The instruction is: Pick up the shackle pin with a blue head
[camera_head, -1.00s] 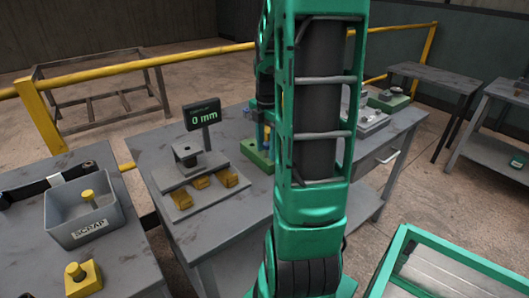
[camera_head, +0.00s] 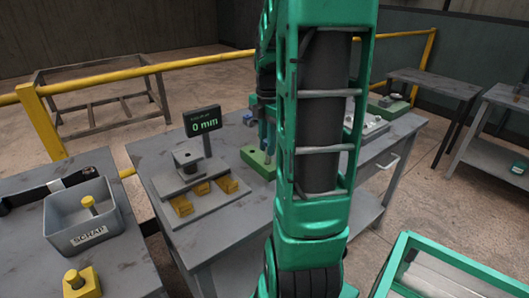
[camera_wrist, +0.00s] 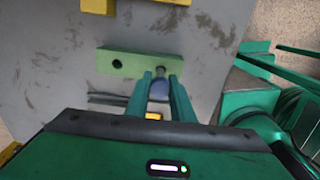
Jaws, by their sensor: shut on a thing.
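The shackle pin's blue head (camera_wrist: 159,90) is between the two green fingers of my gripper (camera_wrist: 161,76) in the wrist view. The fingers are shut on it. A grey shank reaches from the head towards the green block (camera_wrist: 130,65); I cannot tell whether its tip is still inside the block. An open hole shows in the block, left of the pin. In the head view the green block (camera_head: 254,157) lies on the middle table, and my arm covers part of the area. The pin cannot be made out clearly there.
A gauge stand with a "0 mm" display (camera_head: 202,122) and yellow blocks (camera_head: 203,188) is left of the green block. A grey SCRAP bin (camera_head: 70,222) stands on the left table. A grey fixture (camera_head: 375,125) sits behind my arm on the right.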

